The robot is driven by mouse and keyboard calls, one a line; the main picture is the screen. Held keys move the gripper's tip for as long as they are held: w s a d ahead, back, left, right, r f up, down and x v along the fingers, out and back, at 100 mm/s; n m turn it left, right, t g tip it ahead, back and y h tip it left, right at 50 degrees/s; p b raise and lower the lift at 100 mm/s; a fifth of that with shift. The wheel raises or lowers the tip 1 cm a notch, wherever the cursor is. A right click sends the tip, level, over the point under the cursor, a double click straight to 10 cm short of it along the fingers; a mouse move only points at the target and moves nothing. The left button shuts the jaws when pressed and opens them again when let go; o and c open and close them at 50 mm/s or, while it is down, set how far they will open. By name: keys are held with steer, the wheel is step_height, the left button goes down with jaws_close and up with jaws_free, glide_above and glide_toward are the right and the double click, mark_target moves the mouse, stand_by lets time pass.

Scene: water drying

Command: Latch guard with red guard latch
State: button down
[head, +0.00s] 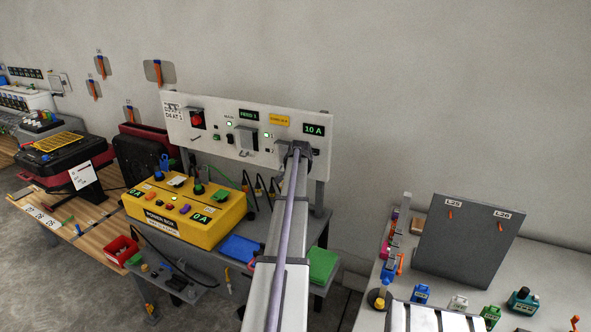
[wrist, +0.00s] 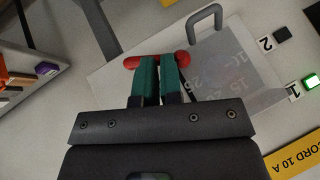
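The red guard latch (wrist: 183,57) shows in the wrist view as a bar with rounded ends, crossing behind my gripper's fingertips. My gripper (wrist: 160,62) has two green-tipped fingers close together with a narrow gap, at the middle of the latch. The fingers cover the latch's middle, so I cannot tell if they clamp it. The guard (wrist: 235,72) is a translucent plate with a grey handle (wrist: 205,22), lying over a panel with numbers under it. In the head view my gripper (head: 298,148) is at the right part of the white panel (head: 215,128) and hides the latch.
A dark upright board (head: 468,245) stands on the right table. The wall area right of the panel is clear.

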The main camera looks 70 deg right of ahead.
steer(key=s+f+p+v, duration=0.1)
steer(key=s+p+v, duration=0.1)
steer(key=p+v, duration=1.05)
steer(key=w+a+f+g+h+b, duration=0.1)
steer(key=w+a+f+h+b, duration=0.35)
steer(key=b, duration=0.75)
steer(key=w+d+f+m+b, duration=0.1)
steer(key=d+f+b, duration=0.3)
steer(key=d, duration=0.7)
steer(key=shift+d+f+m+b, duration=0.15)
steer(key=shift+f+m+b, duration=0.15)
steer(key=shift+b, duration=0.35)
